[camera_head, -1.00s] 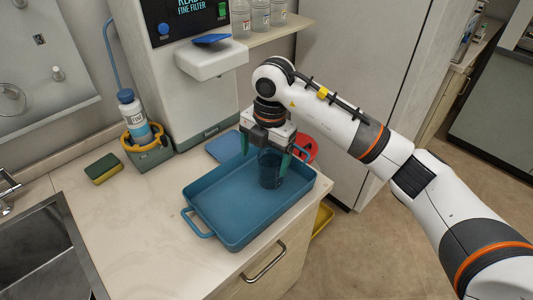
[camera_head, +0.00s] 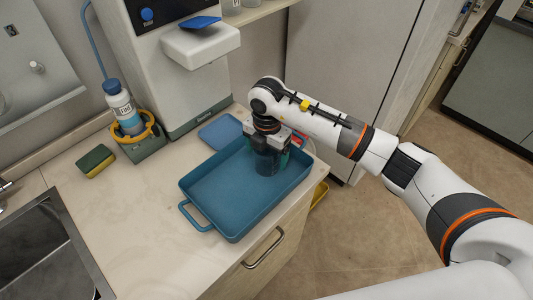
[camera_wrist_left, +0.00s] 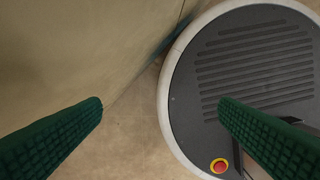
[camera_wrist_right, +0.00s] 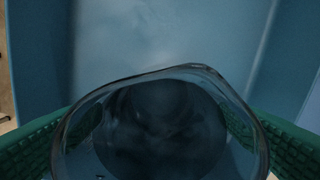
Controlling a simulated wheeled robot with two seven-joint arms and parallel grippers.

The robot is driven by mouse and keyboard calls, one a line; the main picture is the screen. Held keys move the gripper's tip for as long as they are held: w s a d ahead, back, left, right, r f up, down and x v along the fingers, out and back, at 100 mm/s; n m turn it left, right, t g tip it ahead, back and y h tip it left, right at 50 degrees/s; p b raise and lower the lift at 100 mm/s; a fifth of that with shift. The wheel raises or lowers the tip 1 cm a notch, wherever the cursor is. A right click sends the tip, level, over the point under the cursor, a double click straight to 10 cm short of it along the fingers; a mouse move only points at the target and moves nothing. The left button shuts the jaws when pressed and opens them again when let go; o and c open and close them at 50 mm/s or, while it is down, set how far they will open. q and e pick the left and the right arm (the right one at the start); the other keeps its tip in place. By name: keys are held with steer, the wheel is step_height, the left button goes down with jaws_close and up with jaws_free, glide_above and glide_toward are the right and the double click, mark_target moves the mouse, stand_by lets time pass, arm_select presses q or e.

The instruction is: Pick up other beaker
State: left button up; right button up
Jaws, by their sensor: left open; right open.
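A clear glass beaker (camera_head: 268,164) stands in the blue tray (camera_head: 213,219), near its right end. My right gripper (camera_head: 272,150) is lowered over it, pointing down. In the right wrist view the beaker's rim and spout (camera_wrist_right: 165,76) fill the lower middle. The green fingers of the right gripper (camera_wrist_right: 160,140) lie on either side of the beaker; whether they touch the glass I cannot tell. My left gripper (camera_wrist_left: 160,105) shows only in the left wrist view, open and empty, above the floor and my base.
A blue lid-like plate (camera_head: 220,131) lies behind the tray. A filter machine (camera_head: 200,44) stands at the back, with a bottle in a yellow-rimmed holder (camera_head: 143,142) beside it. A sponge (camera_head: 96,160) and sink (camera_head: 40,250) are at left.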

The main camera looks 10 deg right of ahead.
steer(key=shift+f, duration=1.15)
steer(key=c, duration=1.1)
